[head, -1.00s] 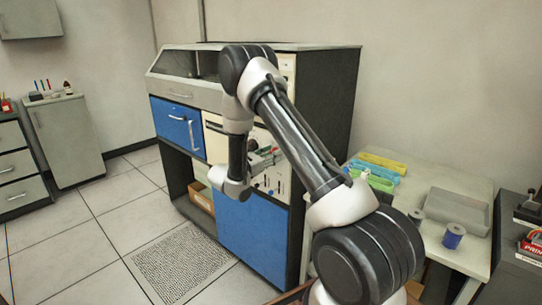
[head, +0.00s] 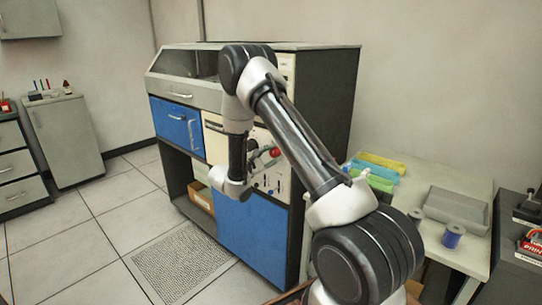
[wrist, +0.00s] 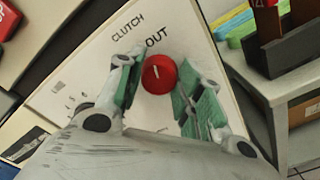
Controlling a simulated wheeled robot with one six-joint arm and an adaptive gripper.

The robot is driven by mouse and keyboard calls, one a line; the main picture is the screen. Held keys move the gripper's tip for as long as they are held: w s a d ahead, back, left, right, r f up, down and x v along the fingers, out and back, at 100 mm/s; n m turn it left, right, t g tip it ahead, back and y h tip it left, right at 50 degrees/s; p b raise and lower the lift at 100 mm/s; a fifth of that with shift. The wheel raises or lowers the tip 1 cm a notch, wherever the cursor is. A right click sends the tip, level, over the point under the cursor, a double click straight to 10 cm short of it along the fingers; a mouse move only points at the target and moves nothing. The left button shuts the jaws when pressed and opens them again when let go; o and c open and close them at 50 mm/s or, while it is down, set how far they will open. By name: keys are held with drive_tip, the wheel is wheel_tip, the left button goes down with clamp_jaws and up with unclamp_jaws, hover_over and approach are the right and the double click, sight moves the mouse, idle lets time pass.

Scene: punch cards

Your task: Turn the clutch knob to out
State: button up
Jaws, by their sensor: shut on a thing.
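The clutch knob (wrist: 158,74) is a round red knob with a short white mark, on a pale panel. In the wrist view the mark points up toward the printed word OUT, and CLUTCH is printed at its upper left. The knob also shows in the head view (head: 275,153). My gripper (wrist: 158,88) is shut on the knob, with one green-padded finger on each side of it. Much of the panel below is hidden by my gripper.
The panel belongs to a large cabinet with a blue lower door (head: 250,235) and a blue drawer (head: 178,124). Small controls sit below the knob. A table with a grey tray (head: 458,208) and coloured trays (head: 375,170) stands to the right. The floor at left is open.

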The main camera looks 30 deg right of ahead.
drive_tip(key=shift+m, duration=0.9)
drive_tip(key=o, duration=1)
drive_tip(key=v, duration=1.2)
